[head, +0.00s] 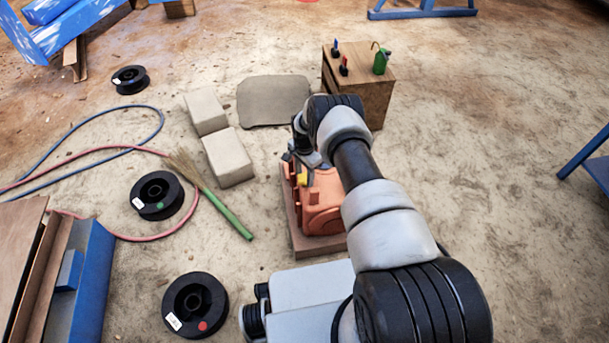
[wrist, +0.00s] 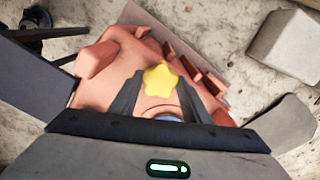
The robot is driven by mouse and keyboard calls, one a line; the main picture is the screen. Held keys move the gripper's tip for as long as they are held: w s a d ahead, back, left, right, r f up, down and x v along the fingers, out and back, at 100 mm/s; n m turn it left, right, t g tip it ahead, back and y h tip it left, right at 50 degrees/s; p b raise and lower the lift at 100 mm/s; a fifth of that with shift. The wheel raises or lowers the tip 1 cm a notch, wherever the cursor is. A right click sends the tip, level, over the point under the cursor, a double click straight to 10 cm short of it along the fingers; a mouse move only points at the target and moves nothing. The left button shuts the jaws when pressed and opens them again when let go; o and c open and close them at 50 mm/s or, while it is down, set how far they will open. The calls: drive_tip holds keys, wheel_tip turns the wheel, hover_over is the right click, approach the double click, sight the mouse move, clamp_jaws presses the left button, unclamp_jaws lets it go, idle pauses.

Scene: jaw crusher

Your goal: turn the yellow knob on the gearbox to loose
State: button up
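The yellow star-shaped knob (wrist: 160,79) sits on the orange gearbox (wrist: 97,62). In the head view the orange gearbox (head: 324,200) stands on a low brown base, with the yellow knob (head: 301,180) at its upper left. My gripper (wrist: 160,76) reaches over the knob, its dark fingers on both sides of it and seemingly touching it. The fingers are only partly apart, so it looks shut on the knob. In the head view my arm hides part of the gearbox. No loose or tight mark is readable.
Two pale blocks (head: 227,158) and a green-handled broom (head: 226,210) lie left of the gearbox. A wooden cabinet (head: 373,100) with small tools and a green bottle (head: 380,62) stands behind. Black spools (head: 157,195) lie at left. The floor at right is mostly clear.

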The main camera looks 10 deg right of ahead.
drive_tip(key=c, duration=0.4)
drive_tip(key=shift+o, duration=0.2)
drive_tip(key=shift+n, duration=0.3)
drive_tip(key=n, duration=1.1)
drive_tip(key=shift+d+n, duration=0.1)
drive_tip(key=shift+n, duration=2.2)
